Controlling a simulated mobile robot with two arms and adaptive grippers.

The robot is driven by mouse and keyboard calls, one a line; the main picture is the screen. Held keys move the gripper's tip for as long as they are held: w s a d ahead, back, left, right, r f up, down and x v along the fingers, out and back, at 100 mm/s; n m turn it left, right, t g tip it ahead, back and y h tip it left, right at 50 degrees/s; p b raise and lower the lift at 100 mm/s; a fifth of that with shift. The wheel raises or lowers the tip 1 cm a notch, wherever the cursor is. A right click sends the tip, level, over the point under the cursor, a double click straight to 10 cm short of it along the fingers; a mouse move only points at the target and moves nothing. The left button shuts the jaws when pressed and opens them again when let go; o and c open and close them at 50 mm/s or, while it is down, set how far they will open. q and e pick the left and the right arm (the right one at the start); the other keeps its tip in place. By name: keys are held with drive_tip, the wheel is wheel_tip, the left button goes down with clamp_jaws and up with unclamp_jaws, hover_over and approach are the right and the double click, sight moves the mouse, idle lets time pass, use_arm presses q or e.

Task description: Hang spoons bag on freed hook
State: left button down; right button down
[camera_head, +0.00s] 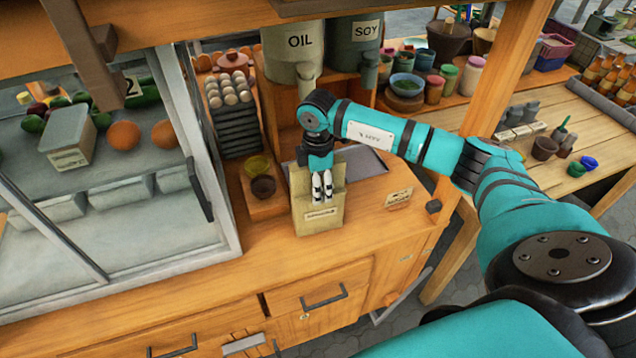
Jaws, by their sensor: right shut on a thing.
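A tan, flat-sided bag (305,213) with a pale label on its lower front is upright at the front of the wooden counter; the label's print is too small to read surely. My right gripper (322,188) points down and is shut on the bag's upper front. I cannot tell whether the bag's bottom touches the counter. No hook can be clearly made out. My left gripper is not in view.
A glass display case (120,225) stands left of the bag. A wooden tray (262,206) with small bowls is close beside it. OIL (300,62) and SOY (352,50) containers stand behind. A small card (398,198) lies right, with bare counter around it.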

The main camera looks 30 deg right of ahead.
drive_tip(key=shift+c, duration=2)
unclamp_jaws()
drive_tip(key=shift+f, duration=0.1)
drive_tip(key=shift+r+b, duration=0.35)
drive_tip(key=shift+r, duration=0.15)
wheel_tip(320, 180, up, 3)
drive_tip(key=shift+w+a+f+b, duration=0.1)
drive_tip(key=shift+b, duration=1)
wheel_tip(320, 180, up, 13)
drive_tip(key=shift+b, duration=0.9)
drive_tip(key=shift+r, duration=0.4)
drive_tip(key=shift+f, duration=0.1)
